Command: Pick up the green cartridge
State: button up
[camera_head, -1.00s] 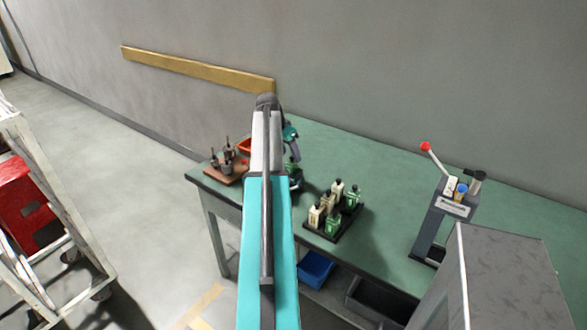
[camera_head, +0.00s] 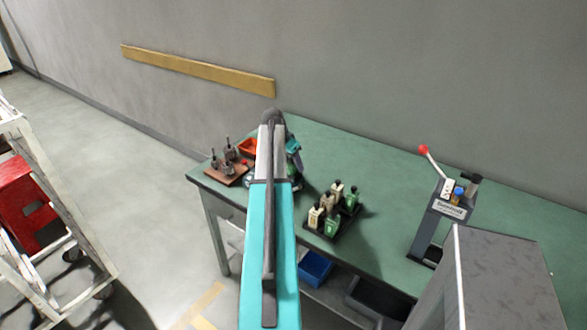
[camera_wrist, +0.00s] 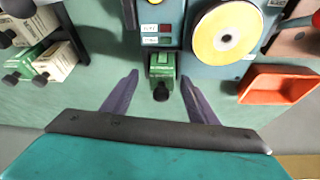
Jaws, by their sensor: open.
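A green cartridge (camera_wrist: 162,72) with a dark round cap stands on the green bench in the wrist view, close against a blue-grey machine (camera_wrist: 237,62) with a yellow disc. My gripper (camera_wrist: 160,78) is open, its two dark fingers apart with the cartridge between their tips. I cannot tell whether either finger touches it. In the head view my own arm hides this cartridge and most of my gripper. Other green cartridges (camera_head: 331,223) and cream ones (camera_head: 315,216) stand in a dark rack right of my arm; part of this group shows at the left in the wrist view.
An orange tray (camera_wrist: 278,84) lies to the right in the wrist view. A brown board (camera_head: 226,174) with several dark parts sits at the bench's left end. A grey lever stand (camera_head: 433,222) with a red knob is at the right. The bench behind the rack is clear.

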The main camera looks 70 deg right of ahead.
dwell(0.5)
jog(key=c, duration=1.3)
jog(key=shift+r+b, duration=1.45)
jog(key=shift+r, duration=3.55)
grip_shut()
